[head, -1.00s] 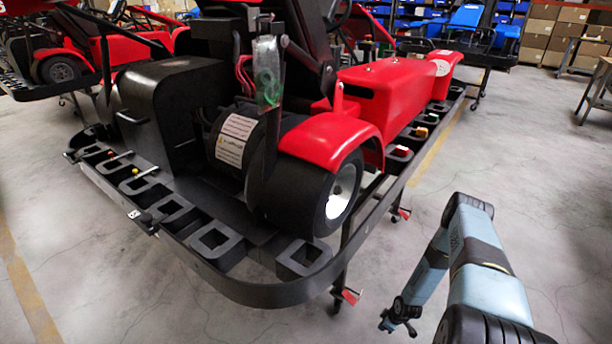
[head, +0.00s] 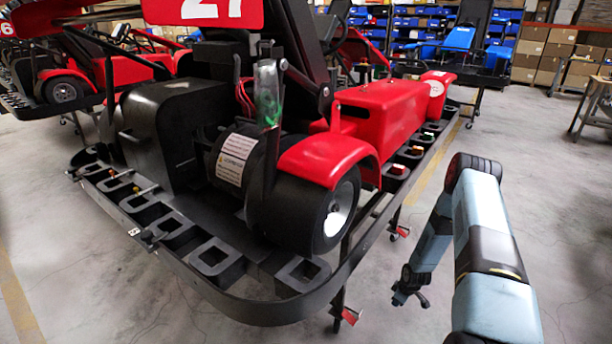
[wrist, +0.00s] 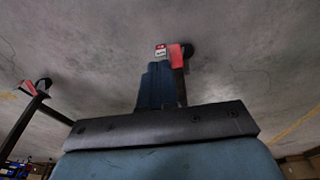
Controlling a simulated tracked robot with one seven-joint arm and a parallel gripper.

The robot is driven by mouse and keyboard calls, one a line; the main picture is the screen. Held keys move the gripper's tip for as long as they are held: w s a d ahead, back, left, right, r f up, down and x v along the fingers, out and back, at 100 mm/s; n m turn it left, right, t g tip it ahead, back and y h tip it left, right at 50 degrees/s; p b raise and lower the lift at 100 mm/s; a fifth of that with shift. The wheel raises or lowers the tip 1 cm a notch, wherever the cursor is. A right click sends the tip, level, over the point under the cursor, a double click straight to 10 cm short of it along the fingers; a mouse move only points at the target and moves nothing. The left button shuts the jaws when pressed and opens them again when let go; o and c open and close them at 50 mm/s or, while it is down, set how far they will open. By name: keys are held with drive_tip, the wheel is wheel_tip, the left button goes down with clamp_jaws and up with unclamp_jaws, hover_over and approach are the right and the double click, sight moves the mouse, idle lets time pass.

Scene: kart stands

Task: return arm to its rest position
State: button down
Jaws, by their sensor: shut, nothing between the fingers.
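My arm (head: 482,225) rises at the lower right of the head view, bends at the elbow, and comes down toward the floor. My gripper (head: 409,291) hangs at its end, low over the concrete and right of the kart stand, apart from it. In the wrist view my gripper (wrist: 160,72) is shut and empty, pointing toward a red caster pedal (wrist: 177,56) of the stand. I cannot tell the exact gap between them.
The red kart (head: 375,112) sits on a black stand (head: 238,305) with a slotted rim and casters, filling the left and middle. Shelves with blue bins and cardboard boxes (head: 543,45) stand at the back. Open concrete floor (head: 565,220) lies to the right.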

drive_tip(key=w+d+r, duration=0.1)
drive_tip(key=w+r, duration=0.2)
drive_tip(key=r, duration=0.4)
drive_tip(key=w+r, duration=0.2)
drive_tip(key=r, duration=0.5)
drive_tip(key=s+a+r+m+t+h, duration=0.1)
drive_tip(key=a+r+m, duration=0.1)
drive_tip(key=r, duration=1.7)
drive_tip(key=s+a+r+m+h, duration=0.1)
drive_tip(key=a+r+m, duration=0.1)
drive_tip(key=r, duration=1.6)
drive_tip(key=s+a+r+m+t, duration=0.1)
drive_tip(key=s+a+r+m, duration=0.15)
drive_tip(key=s+r, duration=0.55)
drive_tip(key=s+a+r+m, duration=0.1)
drive_tip(key=s+a+r, duration=0.2)
drive_tip(key=s+r, duration=0.6)
drive_tip(key=s+a+r, duration=0.1)
drive_tip(key=s+r, duration=0.2)
drive_tip(key=s, duration=0.3)
drive_tip(key=s+a+r+m+t, duration=0.1)
drive_tip(key=s+a+r, duration=0.1)
drive_tip(key=s, duration=0.5)
drive_tip(key=s+a+r+m, duration=0.1)
drive_tip(key=s+r, duration=0.2)
drive_tip(key=s, duration=0.3)
drive_tip(key=shift+s+a+r+t+y, duration=0.3)
drive_tip(key=shift+s+a+r+y, duration=0.05)
drive_tip(key=shift+r+y, duration=0.05)
